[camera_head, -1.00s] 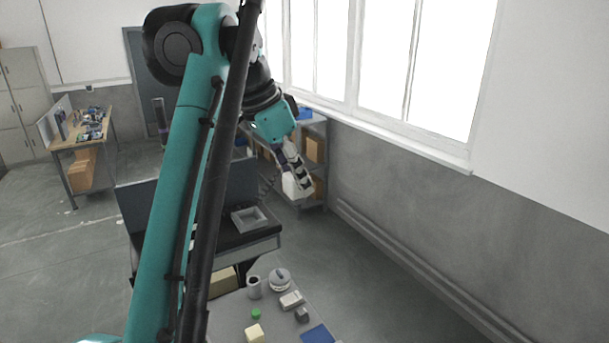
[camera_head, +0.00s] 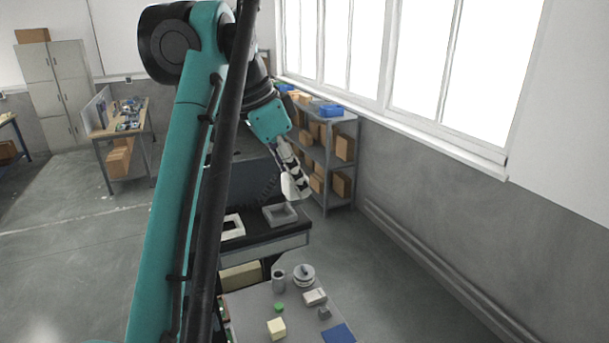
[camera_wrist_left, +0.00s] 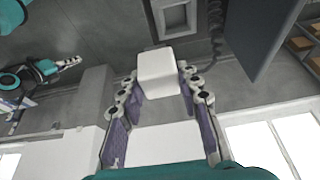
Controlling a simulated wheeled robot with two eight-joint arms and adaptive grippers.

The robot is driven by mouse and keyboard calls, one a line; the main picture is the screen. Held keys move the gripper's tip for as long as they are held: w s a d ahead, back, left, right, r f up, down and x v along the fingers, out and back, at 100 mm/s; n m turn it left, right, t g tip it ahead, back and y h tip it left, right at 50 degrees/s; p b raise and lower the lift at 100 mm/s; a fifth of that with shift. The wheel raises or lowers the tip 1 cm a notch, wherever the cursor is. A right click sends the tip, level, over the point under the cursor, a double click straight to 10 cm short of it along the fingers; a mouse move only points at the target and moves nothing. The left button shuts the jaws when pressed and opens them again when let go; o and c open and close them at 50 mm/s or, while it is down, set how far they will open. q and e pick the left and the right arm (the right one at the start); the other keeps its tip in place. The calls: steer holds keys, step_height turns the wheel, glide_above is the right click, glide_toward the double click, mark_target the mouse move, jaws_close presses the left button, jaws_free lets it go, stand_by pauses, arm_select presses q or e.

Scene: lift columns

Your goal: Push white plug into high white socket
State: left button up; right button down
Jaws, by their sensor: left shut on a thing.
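My left gripper (camera_head: 292,178) is shut on the white plug (camera_head: 297,187), a pale block at its fingertips, held in the air. In the left wrist view the plug (camera_wrist_left: 158,72) sits between the two fingers (camera_wrist_left: 157,95). A white square frame (camera_head: 232,226), which looks like the white socket, lies on the dark bench, partly hidden behind my arm. A grey square socket (camera_head: 280,213) is to its right, below the plug in the picture; a grey square frame also shows in the wrist view (camera_wrist_left: 178,16). What seems my right gripper (camera_wrist_left: 70,62) is small at the left there.
A near table (camera_head: 250,302) holds a yellow block (camera_head: 276,328), a green piece (camera_head: 279,307), a grey cup (camera_head: 279,281), a round white item (camera_head: 304,275) and a blue mat (camera_head: 339,333). A shelf with boxes (camera_head: 340,150) stands behind, under the windows.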

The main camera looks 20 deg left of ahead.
arm_select(q)
steer(key=s+a+p, duration=0.1)
steer(key=s+a, duration=0.6)
steer(key=a, duration=0.3)
steer(key=shift+s+a+p, duration=0.2)
steer(key=shift+a+p, duration=0.1)
steer(key=shift+a, duration=0.05)
stand_by(0.9)
steer(key=shift+p, duration=0.65)
stand_by(1.4)
steer(key=shift+f+b, duration=1.5)
steer(key=shift+f, duration=0.8)
stand_by(1.1)
steer(key=o, duration=1.2)
steer(key=shift+c, duration=0.2)
